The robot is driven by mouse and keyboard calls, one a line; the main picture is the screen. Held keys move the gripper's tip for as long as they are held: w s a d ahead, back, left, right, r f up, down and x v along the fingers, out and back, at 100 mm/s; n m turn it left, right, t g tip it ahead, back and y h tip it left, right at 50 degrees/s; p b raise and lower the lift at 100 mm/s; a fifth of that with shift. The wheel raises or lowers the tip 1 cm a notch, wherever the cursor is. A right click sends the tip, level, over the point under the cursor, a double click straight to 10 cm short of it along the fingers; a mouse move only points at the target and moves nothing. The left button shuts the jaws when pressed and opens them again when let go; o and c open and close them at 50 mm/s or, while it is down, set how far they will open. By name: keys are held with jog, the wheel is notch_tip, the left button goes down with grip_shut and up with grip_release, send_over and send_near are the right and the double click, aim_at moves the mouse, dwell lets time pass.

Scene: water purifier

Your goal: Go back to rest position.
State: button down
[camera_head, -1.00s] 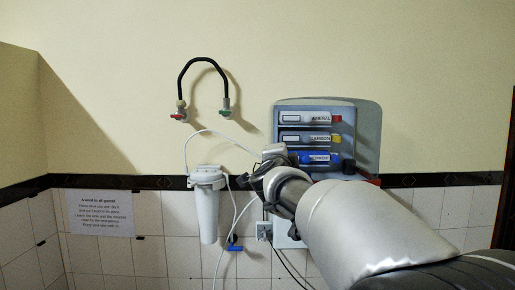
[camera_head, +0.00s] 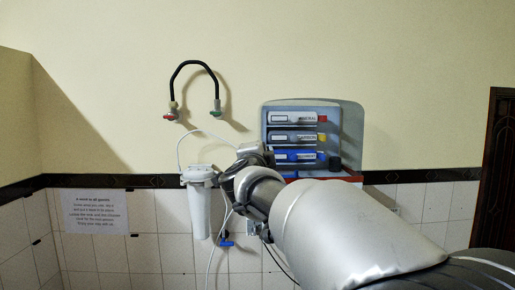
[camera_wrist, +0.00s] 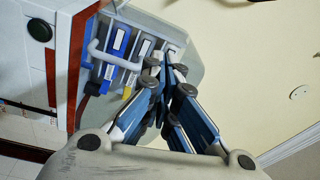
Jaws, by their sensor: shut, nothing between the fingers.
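My gripper (camera_wrist: 172,68) shows in the wrist view with its blue-and-black fingers drawn together and nothing between them. The water purifier (camera_head: 272,120) is on the wall right of centre in the head view, with several stacked cartridges. It also shows tilted in the wrist view (camera_wrist: 55,35), where the fingers overlap its cartridges in the picture. I cannot tell the gap between them. In the head view my arm hides the purifier's lower part, and the fingers cannot be made out.
A white filter housing (camera_head: 199,212) with thin hoses hangs left of my arm. Above it is a black curved pipe (camera_head: 194,63) with red and green valve handles. A paper notice (camera_head: 95,211) is on the tiles. A dark door (camera_head: 497,165) stands at the right edge.

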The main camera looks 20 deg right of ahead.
jog(key=s+a+f+n+y+b, duration=0.2)
jog(key=a+f+n+y+b, duration=0.3)
jog(key=a+f, duration=0.3)
jog(key=s+a+f+n+g+y+b, duration=0.2)
jog(key=s+f+n+b, duration=0.4)
jog(key=f, duration=0.4)
jog(key=s+a+f+n+g+y+b, duration=0.2)
jog(key=s+a+f+n+b, duration=0.15)
jog(key=s+f, duration=0.55)
jog(key=s+d+f+n+g+h+b, duration=0.1)
jog(key=s+d+f+g+b, duration=0.1)
jog(key=s+f, duration=0.6)
jog(key=s+d+f+n+g+b, duration=0.2)
jog(key=s+f+b, duration=0.4)
jog(key=f, duration=0.8)
jog(key=s+d+f+n+g+h+b, duration=0.1)
jog(key=s+d+f+n+g+b, duration=0.1)
jog(key=s+f, duration=0.9)
jog(key=d+g+b, duration=0.1)
jog(key=g+b, duration=0.1)
jog(key=g, duration=0.1)
jog(key=shift+s+d+f+h, duration=0.2)
jog(key=shift+d+f+h, duration=0.1)
jog(key=shift+f, duration=0.1)
jog(key=c, duration=2.4)
grip_release()
